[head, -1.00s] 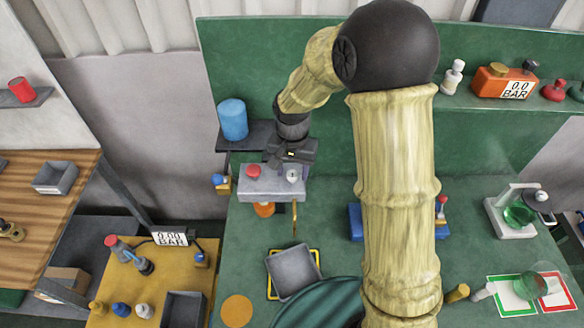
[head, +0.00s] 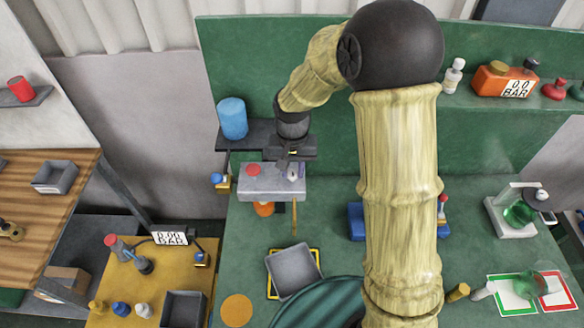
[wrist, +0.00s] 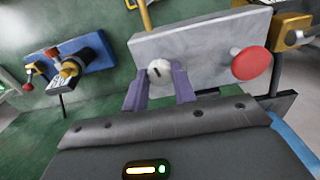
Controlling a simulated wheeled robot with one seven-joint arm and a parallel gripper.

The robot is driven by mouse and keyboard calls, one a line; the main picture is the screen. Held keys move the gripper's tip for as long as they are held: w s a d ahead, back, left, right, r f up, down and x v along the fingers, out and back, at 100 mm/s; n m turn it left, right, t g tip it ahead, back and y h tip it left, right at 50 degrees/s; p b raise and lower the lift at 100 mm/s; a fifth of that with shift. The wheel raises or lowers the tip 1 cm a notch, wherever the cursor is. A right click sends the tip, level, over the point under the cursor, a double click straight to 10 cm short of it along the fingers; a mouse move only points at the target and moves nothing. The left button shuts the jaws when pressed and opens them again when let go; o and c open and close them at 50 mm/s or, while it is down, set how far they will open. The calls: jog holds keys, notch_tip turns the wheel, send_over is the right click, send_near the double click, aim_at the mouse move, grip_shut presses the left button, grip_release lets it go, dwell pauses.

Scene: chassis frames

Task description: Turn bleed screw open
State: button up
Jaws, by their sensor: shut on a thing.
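The bleed screw appears to be the pale round slotted head on the front of the grey block (wrist: 200,50), left of a red round knob (wrist: 250,63). In the wrist view the screw head (wrist: 160,72) sits between the two purple-grey fingers of my gripper (wrist: 160,88), which is shut on it. The slot stays visible and lies tilted. In the head view my gripper (head: 293,165) reaches down to the right part of the grey block (head: 262,188), and its fingers partly hide the screw. The red knob (head: 254,170) is free to the left.
A blue cylinder (head: 232,118) stands on a dark shelf beside the block. A thin brass tube (head: 294,218) hangs below the block above a grey tray (head: 293,270). A blue fixture (wrist: 75,65) stands left in the wrist view. The green bench between is clear.

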jog(key=n, duration=0.9)
jog(key=shift+p, duration=0.3)
jog(key=n+p, duration=0.1)
jog(key=n, duration=0.3)
jog(key=shift+n, duration=0.3)
jog(key=shift+n+p, duration=0.9)
jog(key=shift+n, duration=1.3)
jog(key=o, duration=1)
jog(key=shift+w+r, duration=0.1)
jog(key=shift+r, duration=0.05)
